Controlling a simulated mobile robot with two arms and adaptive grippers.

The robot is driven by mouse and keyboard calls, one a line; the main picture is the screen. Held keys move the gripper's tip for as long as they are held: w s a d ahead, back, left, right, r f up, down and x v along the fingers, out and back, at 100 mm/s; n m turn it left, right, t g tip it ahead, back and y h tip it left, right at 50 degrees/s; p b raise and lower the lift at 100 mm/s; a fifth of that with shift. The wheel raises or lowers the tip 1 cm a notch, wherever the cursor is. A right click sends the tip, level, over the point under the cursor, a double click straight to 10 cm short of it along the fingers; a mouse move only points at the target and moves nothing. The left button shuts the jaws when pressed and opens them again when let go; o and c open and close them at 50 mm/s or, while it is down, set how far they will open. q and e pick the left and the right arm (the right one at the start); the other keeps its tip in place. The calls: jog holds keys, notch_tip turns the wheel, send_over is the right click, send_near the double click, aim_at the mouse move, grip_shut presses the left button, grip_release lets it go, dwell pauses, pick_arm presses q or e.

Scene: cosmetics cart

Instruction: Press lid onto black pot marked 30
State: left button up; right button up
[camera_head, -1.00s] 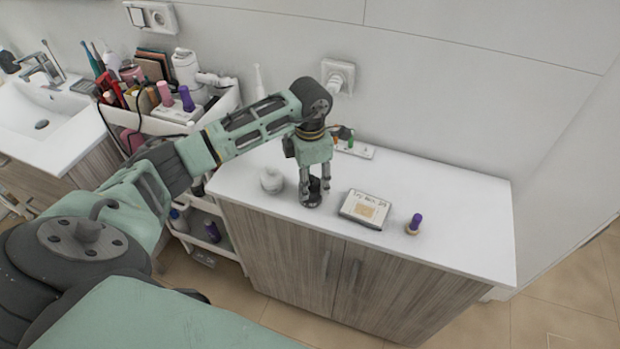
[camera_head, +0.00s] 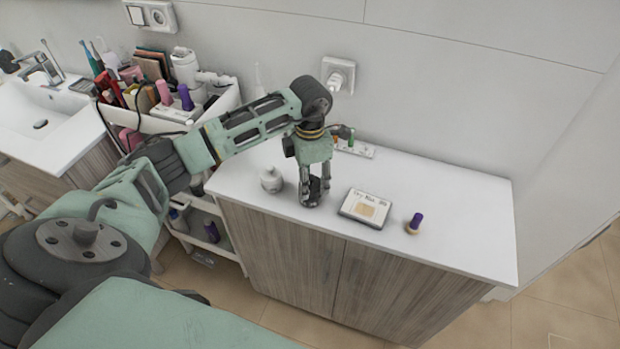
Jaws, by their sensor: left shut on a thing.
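The black pot (camera_head: 312,198) stands on the white cabinet top, near its front edge. My left gripper (camera_head: 314,186) points straight down over it, with its fingers shut around the dark piece at the pot's top. The lid and the pot cannot be told apart at this size, and the 30 mark cannot be read. My right gripper is not in view.
A white round jar (camera_head: 271,180) stands left of the pot. A labelled box (camera_head: 365,207) and a purple-capped bottle (camera_head: 414,223) are to the right. A power strip (camera_head: 355,148) lies behind. A filled cosmetics cart (camera_head: 158,124) stands left. The cabinet top's right end is clear.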

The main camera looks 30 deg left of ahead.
pick_arm(q)
jog(key=o, duration=0.8)
jog(key=shift+o, duration=0.2)
jog(key=o, duration=0.5)
jog(key=shift+c, duration=0.2)
jog(key=shift+r+p, duration=2.05)
jog(key=shift+r, duration=1.5)
jog(key=shift+c, duration=0.4)
